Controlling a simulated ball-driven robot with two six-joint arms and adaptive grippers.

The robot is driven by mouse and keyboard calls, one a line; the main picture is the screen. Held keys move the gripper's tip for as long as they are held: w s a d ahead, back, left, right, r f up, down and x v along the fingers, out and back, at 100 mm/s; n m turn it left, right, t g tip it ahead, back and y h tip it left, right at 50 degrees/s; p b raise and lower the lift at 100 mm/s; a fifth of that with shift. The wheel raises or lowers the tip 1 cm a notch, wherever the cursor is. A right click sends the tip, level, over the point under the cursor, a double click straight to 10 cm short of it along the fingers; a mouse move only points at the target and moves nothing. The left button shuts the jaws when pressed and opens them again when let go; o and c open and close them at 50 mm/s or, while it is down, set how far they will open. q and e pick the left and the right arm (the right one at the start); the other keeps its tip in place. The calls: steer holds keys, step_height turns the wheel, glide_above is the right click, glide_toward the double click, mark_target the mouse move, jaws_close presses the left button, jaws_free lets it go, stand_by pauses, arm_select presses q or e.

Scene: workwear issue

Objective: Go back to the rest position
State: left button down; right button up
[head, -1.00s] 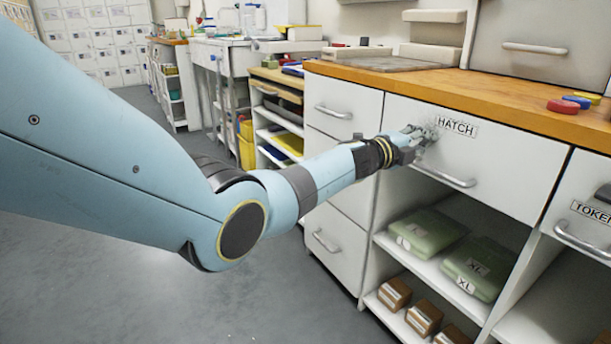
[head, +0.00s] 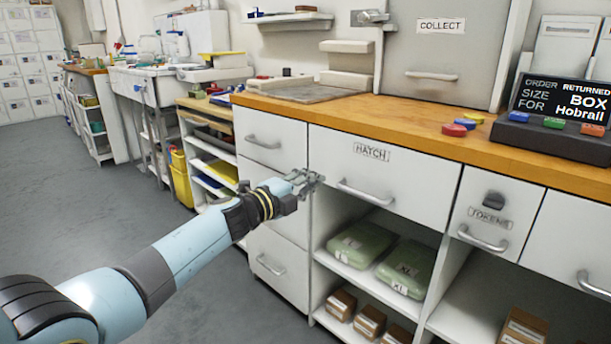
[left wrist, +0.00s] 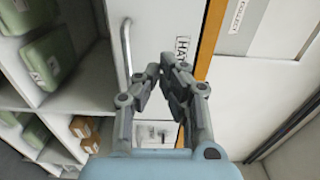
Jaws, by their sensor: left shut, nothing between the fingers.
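My left gripper (head: 306,181) is shut and empty in the head view. It is in front of the left part of the HATCH drawer (head: 412,198), to the left of that drawer's handle. I cannot tell whether it touches the drawer front. In the left wrist view my left gripper's fingertips (left wrist: 163,70) meet near the drawer handle (left wrist: 126,48) and the partly hidden HATCH label. My left arm reaches in from the lower left of the head view. My right gripper does not show.
The wooden counter (head: 430,131) runs above the drawers. Green packs (head: 361,244) and brown boxes (head: 369,321) lie on shelves below. A screen (head: 566,100) stands at the right, near several coloured tokens (head: 454,130). Grey floor (head: 80,200) is open at the left.

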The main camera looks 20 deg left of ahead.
arm_select(q)
steer(key=s+a+f+n+g+y, duration=0.1)
steer(key=s+f+n+g+y, duration=0.3)
steer(key=s+f, duration=1.15)
steer(key=s+a+f+n+g+y, duration=0.15)
steer(key=s+f+n, duration=0.45)
steer(key=s+f, duration=1)
steer(key=s+f+n+g, duration=0.3)
steer(key=s+f+n, duration=0.1)
steer(key=s, duration=0.8)
steer(key=s+a+f+n+g+y, duration=0.1)
steer(key=s+f+n+g, duration=0.2)
steer(key=s, duration=0.9)
steer(key=s+a+f+n+g+p, duration=0.1)
steer(key=s+f+n+g, duration=0.3)
steer(key=s, duration=0.9)
step_height(320, 180, down, 4)
steer(key=shift+r+n+g, duration=0.15)
steer(key=shift+n+g, duration=0.15)
steer(key=shift+g, duration=0.25)
steer(key=shift+y, duration=0.25)
